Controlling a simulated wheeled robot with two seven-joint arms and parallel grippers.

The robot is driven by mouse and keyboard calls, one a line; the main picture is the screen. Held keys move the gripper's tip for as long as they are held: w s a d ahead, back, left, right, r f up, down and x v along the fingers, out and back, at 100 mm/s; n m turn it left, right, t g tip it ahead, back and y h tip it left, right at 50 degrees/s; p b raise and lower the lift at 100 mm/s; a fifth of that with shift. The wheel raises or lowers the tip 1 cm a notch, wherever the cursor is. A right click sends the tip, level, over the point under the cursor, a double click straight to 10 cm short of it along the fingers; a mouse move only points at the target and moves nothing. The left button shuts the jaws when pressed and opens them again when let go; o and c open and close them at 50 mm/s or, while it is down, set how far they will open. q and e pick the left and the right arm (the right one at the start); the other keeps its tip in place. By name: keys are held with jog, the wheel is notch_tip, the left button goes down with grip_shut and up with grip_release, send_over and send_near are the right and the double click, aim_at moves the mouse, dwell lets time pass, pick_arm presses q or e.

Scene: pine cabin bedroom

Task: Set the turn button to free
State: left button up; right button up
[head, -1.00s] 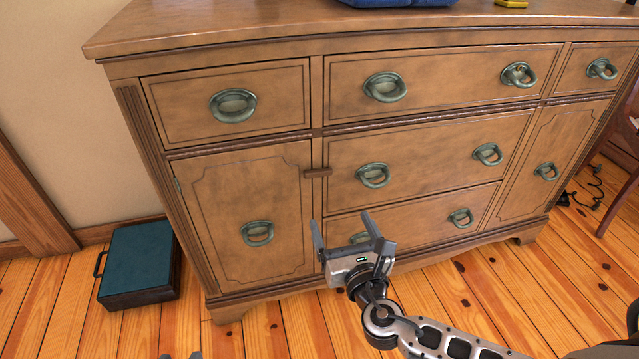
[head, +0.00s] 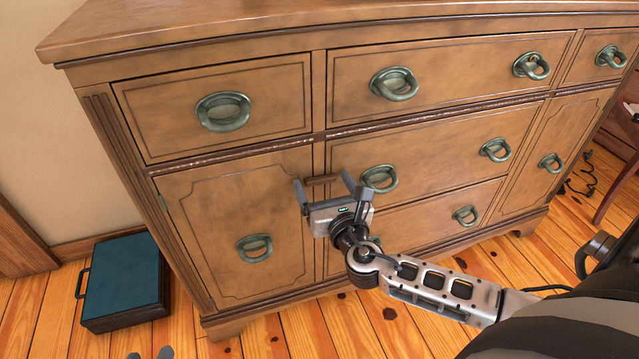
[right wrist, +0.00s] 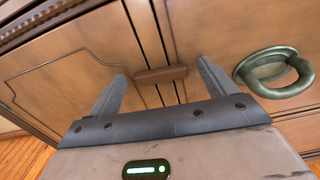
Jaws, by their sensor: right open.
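The turn button (head: 323,180) is a small brown wooden bar on the dresser front. It lies about level across the seam between the left cupboard door (head: 240,225) and the middle drawers. It also shows in the right wrist view (right wrist: 160,74). My right gripper (head: 323,182) is open, with its fingers on either side of the button in the picture. In the right wrist view the bar appears between and beyond the fingertips; I cannot tell any contact. My left gripper (head: 150,354) shows only two separated grey fingertips at the bottom edge; the rest is out of frame.
A ring handle (head: 379,179) on the middle drawer sits close to the right of my right gripper. The cupboard door has its own ring handle (head: 254,248). A teal case (head: 122,282) lies on the wooden floor left of the dresser.

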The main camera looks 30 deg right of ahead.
jog(key=c, duration=1)
